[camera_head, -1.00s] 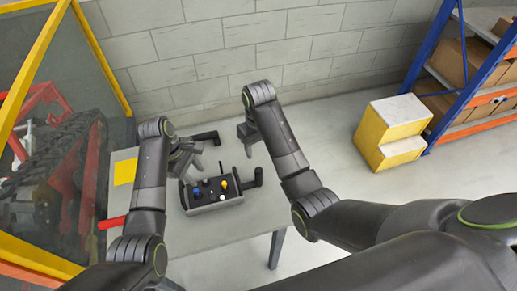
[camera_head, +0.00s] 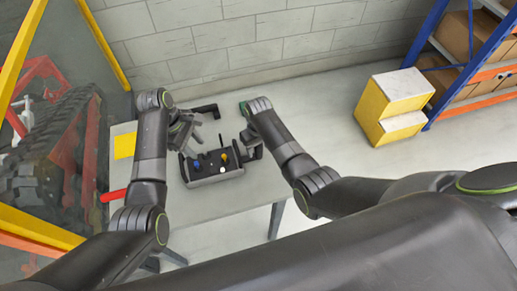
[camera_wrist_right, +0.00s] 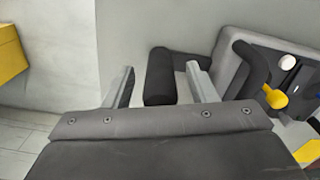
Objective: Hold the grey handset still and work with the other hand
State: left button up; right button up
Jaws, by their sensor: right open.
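The grey handset (camera_head: 214,179) lies on the table, with a black top, small levers and blue, yellow and white knobs. It also shows at the right of the right wrist view (camera_wrist_right: 228,75). My right gripper (camera_head: 252,145) is at the handset's right side. In the right wrist view it is open (camera_wrist_right: 158,72), and the handset's black side handle (camera_wrist_right: 160,78) lies between its fingers, apart from the left one. My left gripper (camera_head: 188,138) is over the handset's back left corner; its hold is too small to make out.
The grey table (camera_head: 225,205) bears a yellow patch (camera_head: 124,146) and a black bar (camera_head: 205,109) at the back. A red rod (camera_head: 113,196) sticks out at the left edge. A yellow-framed enclosure stands left, yellow steps (camera_head: 393,115) and a shelf right.

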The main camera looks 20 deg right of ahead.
jog(key=shift+f, duration=0.9)
